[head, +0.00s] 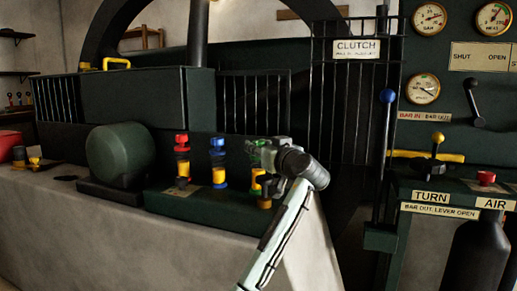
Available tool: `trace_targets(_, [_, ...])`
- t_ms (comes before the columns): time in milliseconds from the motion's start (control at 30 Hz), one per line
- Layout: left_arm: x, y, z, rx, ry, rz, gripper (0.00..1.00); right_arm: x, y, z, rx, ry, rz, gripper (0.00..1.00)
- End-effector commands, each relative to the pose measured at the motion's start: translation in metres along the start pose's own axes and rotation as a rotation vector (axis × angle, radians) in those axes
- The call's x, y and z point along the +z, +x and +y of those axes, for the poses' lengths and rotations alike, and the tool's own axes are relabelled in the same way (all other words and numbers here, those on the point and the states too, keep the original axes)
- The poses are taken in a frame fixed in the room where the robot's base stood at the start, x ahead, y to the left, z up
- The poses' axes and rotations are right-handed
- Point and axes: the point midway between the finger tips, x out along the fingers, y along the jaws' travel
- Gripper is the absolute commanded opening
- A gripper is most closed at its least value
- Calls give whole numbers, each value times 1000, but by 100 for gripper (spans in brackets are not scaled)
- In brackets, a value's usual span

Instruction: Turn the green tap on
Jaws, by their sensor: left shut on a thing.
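The green tap (256,186) is the rightmost of three taps in a row on a dark green base. Its yellow lower body shows, but its green top is mostly hidden by my left gripper (266,156). My left gripper is shut on the green tap's top, with the arm reaching up from below. The red tap (182,160) and the blue tap (218,163) stand upright to the left, apart from the gripper. My right gripper is not in view.
A green cylinder (120,155) lies left of the taps. A black barred gate (345,110) with a CLUTCH sign and a blue-knobbed lever (388,97) stands right of the arm. A TURN and AIR panel (455,197) is at the right. The grey ledge (130,218) in front is bare.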

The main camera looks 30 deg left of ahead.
Motion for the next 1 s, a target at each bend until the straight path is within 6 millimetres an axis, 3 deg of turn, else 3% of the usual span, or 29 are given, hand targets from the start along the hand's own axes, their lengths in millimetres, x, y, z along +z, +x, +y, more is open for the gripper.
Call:
trace_targets(400, [-2, 0, 0, -6, -2, 2, 1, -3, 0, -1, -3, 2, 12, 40])
trace_targets(433, [-2, 0, 0, -6, -2, 3, 31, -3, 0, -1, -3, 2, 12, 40])
trace_targets(600, [-1, 0, 0, -6, -2, 2, 52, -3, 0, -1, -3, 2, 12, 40])
trace_targets(1000, [0, -8, 1, -5, -1, 2, 52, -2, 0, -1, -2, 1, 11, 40])
